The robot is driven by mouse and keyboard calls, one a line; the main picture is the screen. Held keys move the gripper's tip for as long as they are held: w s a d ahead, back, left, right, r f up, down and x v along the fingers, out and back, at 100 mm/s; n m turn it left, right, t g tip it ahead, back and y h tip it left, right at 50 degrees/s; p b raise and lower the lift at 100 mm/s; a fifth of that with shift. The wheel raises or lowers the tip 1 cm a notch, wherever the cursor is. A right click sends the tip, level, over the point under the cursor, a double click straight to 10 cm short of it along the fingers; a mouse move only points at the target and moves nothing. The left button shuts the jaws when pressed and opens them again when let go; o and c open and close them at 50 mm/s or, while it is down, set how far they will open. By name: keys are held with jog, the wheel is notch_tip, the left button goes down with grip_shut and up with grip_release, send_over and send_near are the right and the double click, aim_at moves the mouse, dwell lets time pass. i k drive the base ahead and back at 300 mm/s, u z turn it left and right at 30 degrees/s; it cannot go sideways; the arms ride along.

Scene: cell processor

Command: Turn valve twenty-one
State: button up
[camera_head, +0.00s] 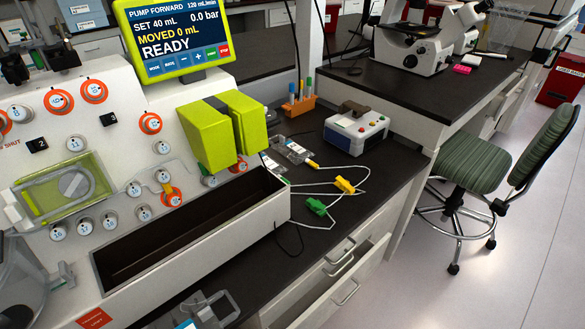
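The cell processor (130,155) stands on the left with a white sloped panel. Several round white valve knobs sit on it, some on orange rings. Lower ones include an orange-ringed knob (171,196), plain knobs near the tray (133,188) and a row below the green-framed window (85,227). My gripper is not in view.
A pump screen (172,38) reads READY above the panel. Lime-green blocks (207,135) jut out at the panel's right. A long dark-lined trough (262,222) runs along its front. Tubing with yellow and green clamps (316,206) lies on the bench. A green chair (475,165) stands right.

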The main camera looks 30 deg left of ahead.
aim_at(210, 180)
jog(key=z, duration=0.8)
jog(key=k, duration=1.1)
jog(key=u, duration=1.4)
jog(key=i, duration=0.5)
jog(key=u, duration=0.1)
